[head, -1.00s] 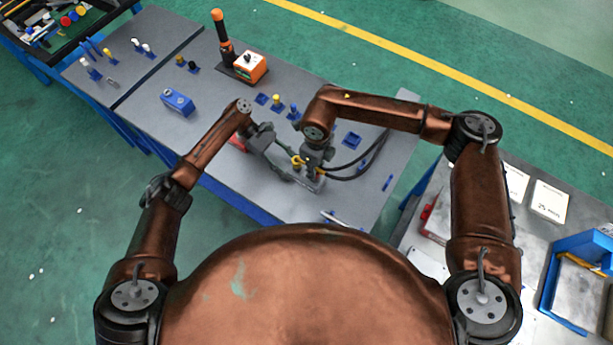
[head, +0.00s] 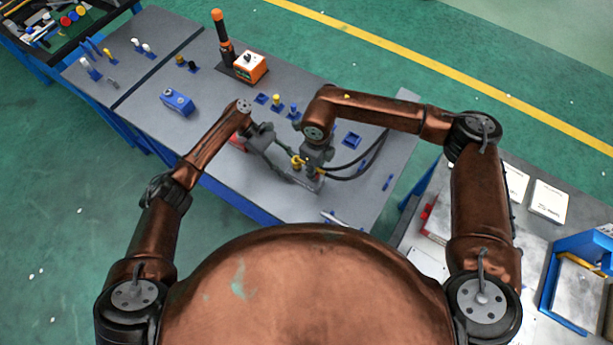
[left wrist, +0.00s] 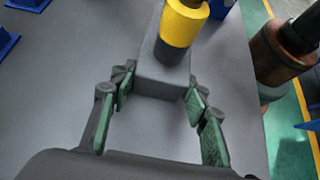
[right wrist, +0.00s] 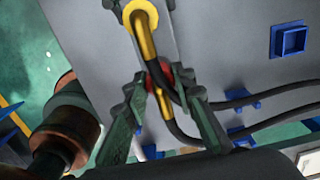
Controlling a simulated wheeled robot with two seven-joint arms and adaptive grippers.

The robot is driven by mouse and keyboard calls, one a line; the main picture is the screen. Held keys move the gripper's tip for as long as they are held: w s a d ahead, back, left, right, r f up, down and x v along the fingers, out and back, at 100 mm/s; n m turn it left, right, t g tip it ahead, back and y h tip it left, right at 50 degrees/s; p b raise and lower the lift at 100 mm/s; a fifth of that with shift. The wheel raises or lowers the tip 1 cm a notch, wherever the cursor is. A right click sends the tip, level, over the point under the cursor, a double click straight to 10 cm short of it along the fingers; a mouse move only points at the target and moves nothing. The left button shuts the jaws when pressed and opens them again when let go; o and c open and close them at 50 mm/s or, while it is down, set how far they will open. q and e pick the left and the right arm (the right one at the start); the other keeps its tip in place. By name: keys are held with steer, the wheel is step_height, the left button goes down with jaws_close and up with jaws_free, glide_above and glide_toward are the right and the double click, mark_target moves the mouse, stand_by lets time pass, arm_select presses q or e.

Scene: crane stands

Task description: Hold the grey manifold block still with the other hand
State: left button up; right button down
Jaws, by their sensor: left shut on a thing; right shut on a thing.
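The grey manifold block (left wrist: 160,85) stands on the bench between the green finger pads of my left gripper (left wrist: 158,80), which is shut on its sides. A yellow-banded round fitting (left wrist: 183,22) rises from the block's top. In the head view my left gripper (head: 284,168) reaches the block from the left, and the arms partly hide the block. My right gripper (right wrist: 163,86) is shut around a yellow bent fitting (right wrist: 146,38) with a black hose beside it. A red part shows between its fingers. In the head view my right gripper (head: 313,166) is close beside the left one.
Black hoses (head: 366,162) curve over the bench to the right of the grippers. Blue holders (head: 352,140) stand behind. A blue box (head: 177,102) and an orange unit (head: 250,66) stand farther left and back.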

steer(key=shift+r, duration=0.25)
stand_by(0.4)
steer(key=shift+r, duration=2.3)
arm_select(q)
steer(key=o, duration=1.5)
steer(key=shift+c, duration=0.2)
steer(key=v, duration=1.1)
steer(key=shift+w+a+r, duration=0.2)
steer(key=shift+w+r, duration=0.05)
arm_select(e)
steer(key=shift+r, duration=0.25)
arm_select(q)
steer(key=shift+a+r+p, duration=0.1)
steer(key=shift+r+p, duration=0.75)
steer(key=shift+r, duration=0.2)
arm_select(e)
steer(key=shift+r, duration=1.7)
